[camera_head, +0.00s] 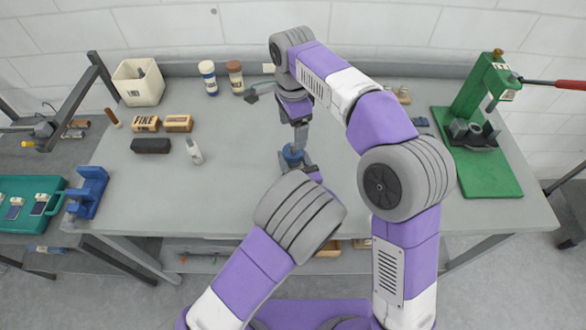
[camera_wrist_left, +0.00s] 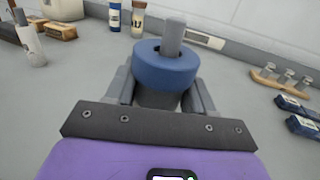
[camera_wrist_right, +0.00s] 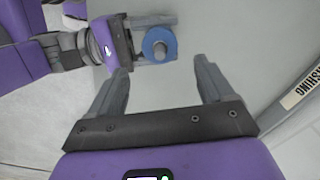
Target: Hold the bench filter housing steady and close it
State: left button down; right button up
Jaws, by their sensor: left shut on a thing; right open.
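The bench filter housing shows a blue ring-shaped collar (camera_wrist_left: 165,66) with a grey rod (camera_wrist_left: 174,38) rising through it and a dark grey body below. My left gripper (camera_wrist_left: 158,97) is shut on the body, its fingers on either side under the collar. In the head view the blue collar (camera_head: 292,155) is at the middle of the bench, with my left gripper (camera_head: 303,168) beside it. My right gripper (camera_wrist_right: 160,66) is open and empty. In its wrist view the collar (camera_wrist_right: 159,45) lies just beyond the fingertips, between their lines. The housing's lower part is hidden.
The bench (camera_head: 140,195) is clear around the housing. At the left are a white bin (camera_head: 138,82), tan boxes (camera_head: 178,123), a black block (camera_head: 151,146), a white bottle (camera_head: 194,150) and a blue vise (camera_head: 88,192). A green press (camera_head: 480,100) stands right.

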jog(key=n, duration=0.5)
jog(key=shift+s+a+f+n, duration=0.15)
jog(key=shift+a+f+n, duration=0.05)
jog(key=shift+f+n, duration=0.2)
jog(key=n, duration=0.6)
jog(key=shift+s+a+f, duration=0.1)
jog(key=shift+a+f, duration=0.05)
jog(key=shift+f, duration=0.1)
jog(key=n, duration=0.6)
jog(key=shift+s+a+f+g+h, duration=0.1)
jog(key=shift+f+g+h, duration=0.1)
jog(key=shift+g+h, duration=0.1)
jog(key=n, duration=1.8)
jog(key=shift+r, duration=0.15)
jog(key=n, duration=0.3)
jog(key=shift+r+n, duration=0.15)
jog(key=shift+n, duration=0.25)
jog(key=n, duration=0.3)
jog(key=shift+w+d+r+n, duration=0.2)
jog(key=shift+n, duration=0.2)
jog(key=n, duration=0.5)
jog(key=shift+w+d+r+n, duration=0.15)
jog(key=shift+d+r+n, duration=0.1)
jog(key=shift+r+n, duration=0.15)
